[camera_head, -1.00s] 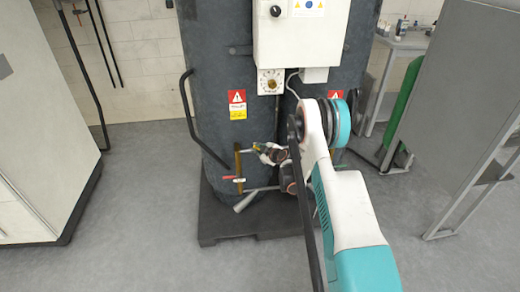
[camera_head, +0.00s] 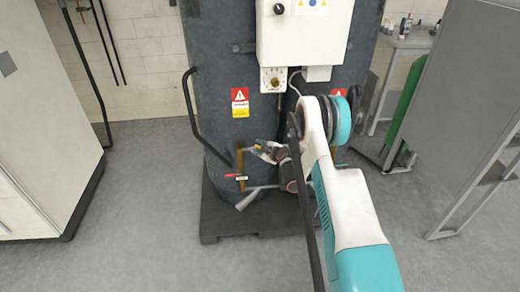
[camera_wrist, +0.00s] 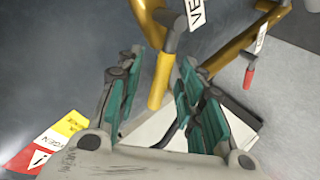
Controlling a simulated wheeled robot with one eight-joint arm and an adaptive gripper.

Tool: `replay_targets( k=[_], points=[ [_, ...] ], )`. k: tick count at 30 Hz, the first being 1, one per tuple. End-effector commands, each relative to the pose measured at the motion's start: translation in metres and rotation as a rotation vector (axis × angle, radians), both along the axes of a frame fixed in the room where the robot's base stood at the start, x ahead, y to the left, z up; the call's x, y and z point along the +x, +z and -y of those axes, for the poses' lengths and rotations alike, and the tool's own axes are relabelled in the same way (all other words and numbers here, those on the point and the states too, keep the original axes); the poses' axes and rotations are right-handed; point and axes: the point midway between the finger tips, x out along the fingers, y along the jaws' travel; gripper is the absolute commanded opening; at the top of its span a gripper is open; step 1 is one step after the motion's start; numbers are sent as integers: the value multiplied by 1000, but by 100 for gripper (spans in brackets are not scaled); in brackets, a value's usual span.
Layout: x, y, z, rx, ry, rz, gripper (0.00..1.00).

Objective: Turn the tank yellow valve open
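The yellow valve handle (camera_wrist: 158,82) is a short yellow grip on a grey lever, set on the yellow pipework at the tank. In the wrist view it lies between my gripper's two green-padded fingers (camera_wrist: 161,70), with a visible gap on each side. In the head view a small yellow tip (camera_head: 257,148) shows at the end of my gripper (camera_head: 264,150). My gripper is open at the low front of the dark tank (camera_head: 215,70). Contact with the handle cannot be told.
A red-handled valve (camera_wrist: 249,76) is on the same pipework, below the yellow one in the head view. The tank stands on a dark base (camera_head: 222,226). A bent black rail (camera_head: 188,110) is on its left.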

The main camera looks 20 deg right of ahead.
Motion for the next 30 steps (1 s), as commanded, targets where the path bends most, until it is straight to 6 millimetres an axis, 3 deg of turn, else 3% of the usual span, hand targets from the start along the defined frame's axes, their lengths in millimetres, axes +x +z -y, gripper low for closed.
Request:
replay_targets(
  k=[8,22,30],
  points=[
    [-5,3,1,1,-1,1,35],
    [-82,41,9,0,-2,0,35],
    [-105,52,11,1,0,0,35]
  ],
)
